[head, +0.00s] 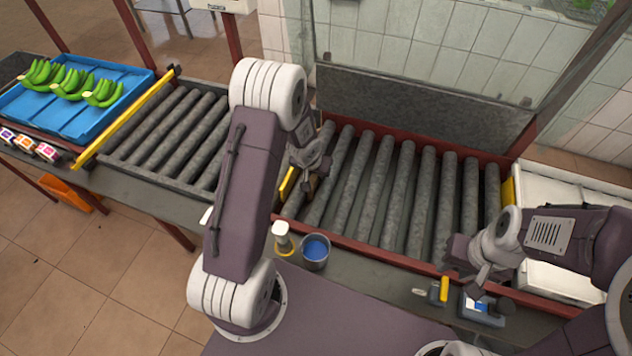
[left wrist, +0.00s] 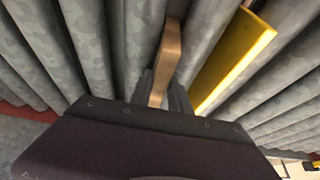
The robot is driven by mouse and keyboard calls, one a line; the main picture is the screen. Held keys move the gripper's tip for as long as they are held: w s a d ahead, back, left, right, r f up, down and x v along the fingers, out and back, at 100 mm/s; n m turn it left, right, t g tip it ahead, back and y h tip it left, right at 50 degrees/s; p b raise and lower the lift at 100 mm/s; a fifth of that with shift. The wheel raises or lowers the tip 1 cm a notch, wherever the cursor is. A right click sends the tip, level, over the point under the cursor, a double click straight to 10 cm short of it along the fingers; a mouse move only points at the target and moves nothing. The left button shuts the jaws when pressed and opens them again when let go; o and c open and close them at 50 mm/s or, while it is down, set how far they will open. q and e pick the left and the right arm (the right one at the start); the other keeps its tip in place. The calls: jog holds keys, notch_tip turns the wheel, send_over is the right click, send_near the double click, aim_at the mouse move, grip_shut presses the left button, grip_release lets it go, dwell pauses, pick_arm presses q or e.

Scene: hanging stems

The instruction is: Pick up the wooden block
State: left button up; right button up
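The wooden block (left wrist: 168,60) is a narrow light-brown piece, seen at a slant over the grey rollers in the left wrist view. My left gripper (left wrist: 161,95) has a dark finger close against each side of its near end, with no clear gap, so it looks shut on the block. In the head view my left gripper (head: 308,172) is low over the rollers behind my left arm, and the block is mostly hidden there. My right gripper (head: 480,280) is at the front right, above the bench edge; its finger opening is unclear.
A yellow bar (left wrist: 238,58) lies right beside the block. A grey cup with blue inside (head: 315,251) and a white-topped bottle (head: 283,238) stand on the front ledge. A blue tray (head: 112,76) with green bananas (head: 72,86) is at left. The right-hand rollers (head: 405,195) are clear.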

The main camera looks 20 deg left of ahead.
pick_arm(q)
jog(key=shift+s, duration=0.2)
grip_shut()
notch_tip(320, 180, up, 10)
jog(key=p, duration=0.9)
jog(key=shift+r+p, duration=0.1)
jog(key=shift+p, duration=0.25)
